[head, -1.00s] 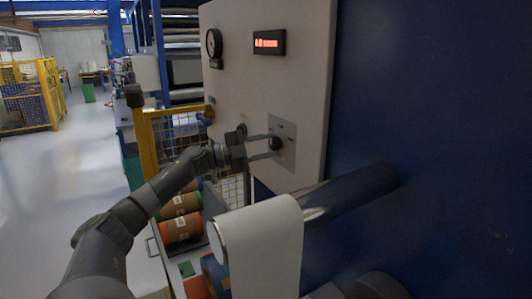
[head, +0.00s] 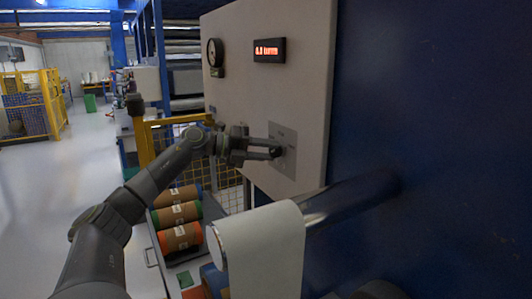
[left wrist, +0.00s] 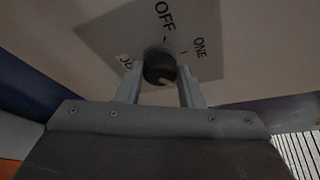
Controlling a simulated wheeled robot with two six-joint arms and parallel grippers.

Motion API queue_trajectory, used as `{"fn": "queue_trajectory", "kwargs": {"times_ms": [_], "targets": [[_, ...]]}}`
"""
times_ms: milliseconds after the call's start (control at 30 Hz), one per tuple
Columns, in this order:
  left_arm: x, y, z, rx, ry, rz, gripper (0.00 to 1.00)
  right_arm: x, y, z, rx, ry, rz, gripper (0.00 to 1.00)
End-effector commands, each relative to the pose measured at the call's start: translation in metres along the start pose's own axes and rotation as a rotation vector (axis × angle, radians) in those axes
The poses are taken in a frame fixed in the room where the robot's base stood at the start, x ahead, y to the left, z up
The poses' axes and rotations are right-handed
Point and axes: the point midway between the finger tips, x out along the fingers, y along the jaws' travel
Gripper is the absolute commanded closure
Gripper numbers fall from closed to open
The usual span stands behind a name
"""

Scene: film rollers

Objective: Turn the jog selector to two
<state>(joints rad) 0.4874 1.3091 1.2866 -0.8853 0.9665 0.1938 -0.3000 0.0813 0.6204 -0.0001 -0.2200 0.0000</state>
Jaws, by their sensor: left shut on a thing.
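The jog selector is a round black knob (left wrist: 159,66) on a grey label plate (left wrist: 105,35) that reads OFF, ONE and a partly covered "JO". No "two" label is visible. A pale mark shows on the knob's lower part in the left wrist view. My left gripper (left wrist: 160,84) has one finger on each side of the knob and is shut on it. In the head view my left gripper (head: 274,151) reaches from the left to the plate (head: 289,140) and partly hides the knob. My right gripper is not in view.
A pale panel (head: 240,95) carries a round gauge (head: 215,52) and a red-lit display (head: 269,50). Below, a white film web (head: 260,250) hangs over a metal roller (head: 350,196). Several wrapped rolls (head: 180,213) lie in a cart. Open floor is at left.

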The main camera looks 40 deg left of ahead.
Motion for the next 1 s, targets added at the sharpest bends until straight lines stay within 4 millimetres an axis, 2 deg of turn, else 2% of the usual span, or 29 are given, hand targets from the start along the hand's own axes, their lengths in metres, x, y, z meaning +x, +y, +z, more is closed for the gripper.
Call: {"fn": "queue_trajectory", "kwargs": {"times_ms": [333,867,900,1000], "targets": [[0.0005,0.0009,-0.0021,0.121,0.006,0.053,0.89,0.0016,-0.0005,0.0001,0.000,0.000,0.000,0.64],[0.0006,0.0013,-0.0026,0.140,0.008,0.062,0.89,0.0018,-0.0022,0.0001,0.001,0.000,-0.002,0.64],[0.0006,0.0014,-0.0026,0.140,0.008,0.062,0.62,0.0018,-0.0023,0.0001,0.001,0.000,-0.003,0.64],[0.0005,0.0009,-0.0021,0.140,0.006,0.061,0.49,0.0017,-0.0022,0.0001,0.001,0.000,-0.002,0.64]]}}
